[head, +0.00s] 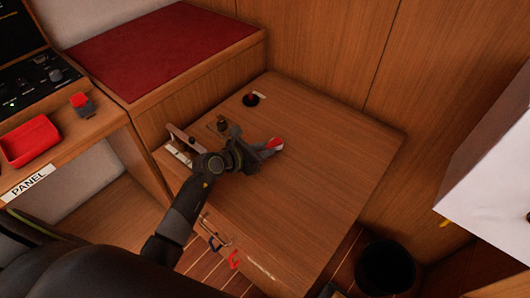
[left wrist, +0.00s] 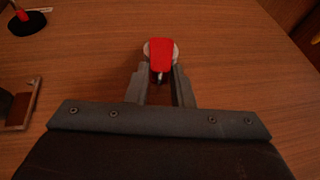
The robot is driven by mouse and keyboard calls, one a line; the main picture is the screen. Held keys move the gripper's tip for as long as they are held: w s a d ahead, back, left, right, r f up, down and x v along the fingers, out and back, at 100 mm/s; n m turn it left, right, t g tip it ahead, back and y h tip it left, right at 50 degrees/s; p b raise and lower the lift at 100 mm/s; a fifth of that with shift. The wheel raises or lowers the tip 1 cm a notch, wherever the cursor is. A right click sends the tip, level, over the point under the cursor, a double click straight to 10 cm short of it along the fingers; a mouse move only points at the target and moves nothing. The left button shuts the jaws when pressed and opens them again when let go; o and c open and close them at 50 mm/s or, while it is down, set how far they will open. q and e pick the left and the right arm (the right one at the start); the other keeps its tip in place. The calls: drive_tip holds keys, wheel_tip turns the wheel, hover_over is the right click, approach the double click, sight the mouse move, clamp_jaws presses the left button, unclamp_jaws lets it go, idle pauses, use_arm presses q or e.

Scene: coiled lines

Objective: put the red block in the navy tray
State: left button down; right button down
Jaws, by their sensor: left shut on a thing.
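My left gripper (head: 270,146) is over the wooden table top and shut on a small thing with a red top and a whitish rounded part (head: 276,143). In the left wrist view this red-topped thing (left wrist: 160,54) sits between the two fingertips. I cannot tell whether it is a plain block or whether it touches the table. Another small red piece (head: 80,100) sits on a dark grey holder on the left ledge. I cannot make out a navy tray in either view. My right gripper is not in view.
A red tray (head: 30,141) lies on the ledge behind the PANEL label. A dark round base (head: 251,99) with a red bit stands at the table's back. A metal-edged fitting (head: 181,150) is at the left edge. A black bin (head: 385,268) stands lower right. The table's right half is clear.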

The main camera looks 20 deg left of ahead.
use_arm(q)
drive_tip(key=s+a+r+m+g+h+p, duration=0.1)
drive_tip(key=s+r, duration=0.2)
drive_tip(key=r, duration=0.5)
drive_tip(key=s+a+r+m+h+p, duration=0.1)
drive_tip(key=s+a+r+p, duration=0.1)
drive_tip(key=s+r, duration=0.35)
drive_tip(key=s+d+r+m+g+h, duration=0.2)
drive_tip(key=s+r+m, duration=0.1)
drive_tip(key=s+r, duration=0.4)
drive_tip(key=shift+s+d+r+g+h+p, duration=0.3)
drive_tip(key=shift+s+g+p, duration=0.15)
drive_tip(key=shift+s, duration=0.15)
drive_tip(key=shift+a, duration=0.1)
